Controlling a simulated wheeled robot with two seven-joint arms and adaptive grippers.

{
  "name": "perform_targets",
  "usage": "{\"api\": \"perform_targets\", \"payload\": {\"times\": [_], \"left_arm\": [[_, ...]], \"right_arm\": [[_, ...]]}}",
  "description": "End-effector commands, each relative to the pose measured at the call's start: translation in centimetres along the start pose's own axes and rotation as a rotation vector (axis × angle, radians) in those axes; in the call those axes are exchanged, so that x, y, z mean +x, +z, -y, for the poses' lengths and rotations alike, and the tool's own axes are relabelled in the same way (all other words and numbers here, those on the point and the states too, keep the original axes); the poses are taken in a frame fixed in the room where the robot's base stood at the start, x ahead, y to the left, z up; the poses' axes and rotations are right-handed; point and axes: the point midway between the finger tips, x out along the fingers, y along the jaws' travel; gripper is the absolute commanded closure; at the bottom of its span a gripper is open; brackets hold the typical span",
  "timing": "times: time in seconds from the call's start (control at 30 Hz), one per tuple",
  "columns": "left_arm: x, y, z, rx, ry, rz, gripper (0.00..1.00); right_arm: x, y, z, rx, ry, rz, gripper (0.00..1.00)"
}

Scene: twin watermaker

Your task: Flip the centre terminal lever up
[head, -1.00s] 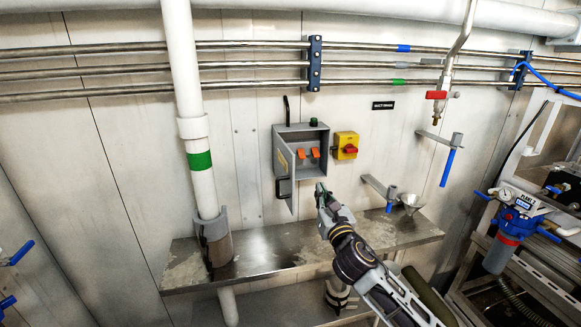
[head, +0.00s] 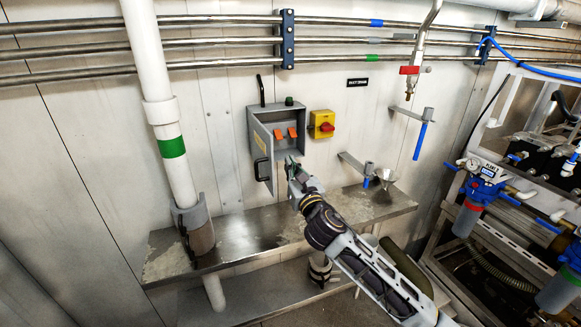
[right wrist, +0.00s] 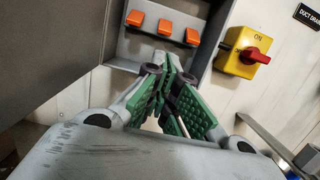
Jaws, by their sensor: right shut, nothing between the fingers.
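The grey terminal box (head: 262,148) hangs on the wall with its door swung open to the left. Three orange levers show inside it in the right wrist view: left (right wrist: 135,18), centre (right wrist: 164,27) and right (right wrist: 193,36). All three sit at a like angle. In the head view only two orange levers (head: 279,134) show clearly. My right gripper (head: 291,161) is shut and empty, just below and in front of the box. In the right wrist view its green-padded fingertips (right wrist: 165,62) point at the box, below the centre lever, apparently apart from it. My left gripper is not in view.
A yellow switch box (head: 321,124) with a red knob is right of the terminal box. A steel shelf (head: 250,236) runs below. A small funnel (head: 387,177) and a blue-handled bracket (head: 421,138) are farther right. A white pipe (head: 160,100) stands left.

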Motion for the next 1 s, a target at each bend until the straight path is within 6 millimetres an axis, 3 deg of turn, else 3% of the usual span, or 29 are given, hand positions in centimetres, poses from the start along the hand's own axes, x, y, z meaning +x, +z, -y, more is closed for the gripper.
{"api": "perform_targets", "payload": {"times": [0.7,1.0], "left_arm": [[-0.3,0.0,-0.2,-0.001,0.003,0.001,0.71],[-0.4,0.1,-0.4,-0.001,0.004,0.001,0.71]], "right_arm": [[6.6,0.1,0.0,0.0,0.0,0.001,1.0],[8.4,0.1,0.0,0.0,0.0,0.001,1.0]]}}
